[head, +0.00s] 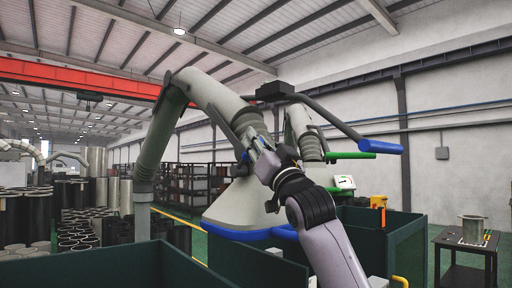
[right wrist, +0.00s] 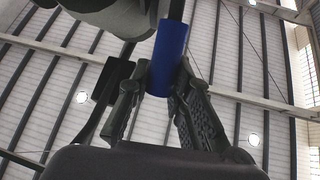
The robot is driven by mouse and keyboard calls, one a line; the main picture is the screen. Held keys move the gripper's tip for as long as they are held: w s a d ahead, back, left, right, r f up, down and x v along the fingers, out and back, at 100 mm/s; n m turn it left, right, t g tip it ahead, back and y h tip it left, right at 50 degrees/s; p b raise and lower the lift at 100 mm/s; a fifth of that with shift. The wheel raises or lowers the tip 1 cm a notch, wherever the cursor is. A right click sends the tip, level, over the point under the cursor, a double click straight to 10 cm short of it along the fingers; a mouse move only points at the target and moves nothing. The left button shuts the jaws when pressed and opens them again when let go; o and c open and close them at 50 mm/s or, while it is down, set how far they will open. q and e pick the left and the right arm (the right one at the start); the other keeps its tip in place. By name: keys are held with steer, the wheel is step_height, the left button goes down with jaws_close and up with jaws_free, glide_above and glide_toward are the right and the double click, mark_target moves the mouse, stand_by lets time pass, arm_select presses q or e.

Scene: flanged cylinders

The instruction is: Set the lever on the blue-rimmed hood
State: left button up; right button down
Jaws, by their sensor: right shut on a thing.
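The blue-rimmed hood (head: 236,207) is a pale grey cone hanging from a thick jointed duct arm in the middle of the head view; its blue rim faces down. A dark bar with a blue grip (head: 380,148) reaches out to the right from the black block on top of the duct. My right gripper (head: 252,153) is up beside the duct, above the hood. In the right wrist view its fingers (right wrist: 160,88) are shut on an upright blue handle (right wrist: 171,52), which I take as the lever. My left gripper is out of view.
A second duct arm with a green handle (head: 352,155) hangs just behind on the right. Dark green bins (head: 400,238) stand below. A small table (head: 467,239) with a grey flanged cylinder (head: 473,228) is at far right. Dark cylinders crowd the left.

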steer(key=c, duration=1.4)
jaws_free()
steer(key=shift+c, duration=0.2)
steer(key=shift+s+f, duration=0.1)
steer(key=v, duration=1.2)
